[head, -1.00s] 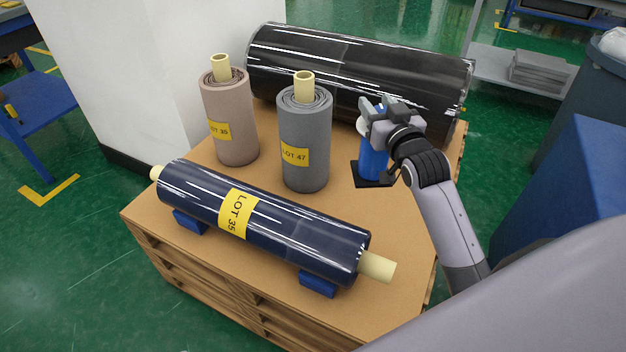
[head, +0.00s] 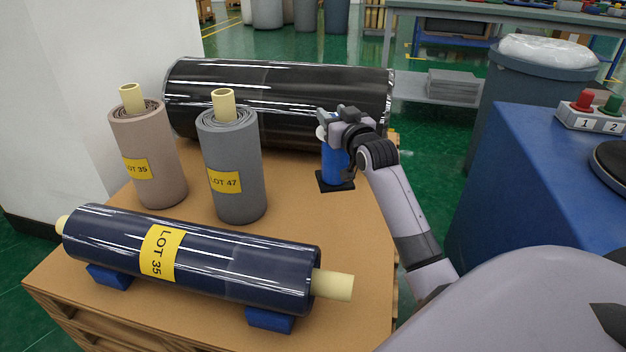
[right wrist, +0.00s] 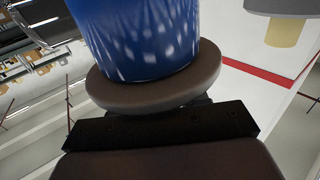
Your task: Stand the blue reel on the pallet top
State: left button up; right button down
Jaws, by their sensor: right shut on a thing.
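The blue reel (head: 333,162) stands roughly upright in the head view, toward the right side of the pallet top (head: 300,235). My right gripper (head: 328,124) is shut on the reel near its upper end and hides part of it. A flat black square (head: 335,183) shows directly under the reel; I cannot tell whether the reel touches it. In the right wrist view the reel (right wrist: 140,35) fills the upper middle, with a dark round flange (right wrist: 150,92) at its end. My left gripper is out of view.
A large black wrapped roll (head: 280,95) lies behind the reel. A grey roll (head: 232,170) and a beige-brown roll (head: 150,165) stand to the left. A navy roll (head: 200,258) lies on blue chocks in front. A blue cabinet (head: 520,190) stands right of the pallet.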

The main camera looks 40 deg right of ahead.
aim_at(332, 168)
notch_tip(332, 168, down, 9)
jog(key=b, duration=0.3)
jog(key=shift+r, duration=0.2)
notch_tip(332, 168, down, 5)
jog(key=shift+f+b, duration=0.1)
jog(key=shift+b, duration=1)
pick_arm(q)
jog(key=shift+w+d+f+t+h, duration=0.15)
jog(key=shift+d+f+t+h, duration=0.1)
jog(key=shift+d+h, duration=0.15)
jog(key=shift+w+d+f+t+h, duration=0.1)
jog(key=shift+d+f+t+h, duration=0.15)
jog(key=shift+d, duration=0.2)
pick_arm(e)
jog(key=shift+f, duration=0.2)
jog(key=c, duration=0.6)
grip_release()
jog(key=shift+f, duration=0.15)
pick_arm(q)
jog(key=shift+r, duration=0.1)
pick_arm(e)
jog(key=shift+s, duration=0.1)
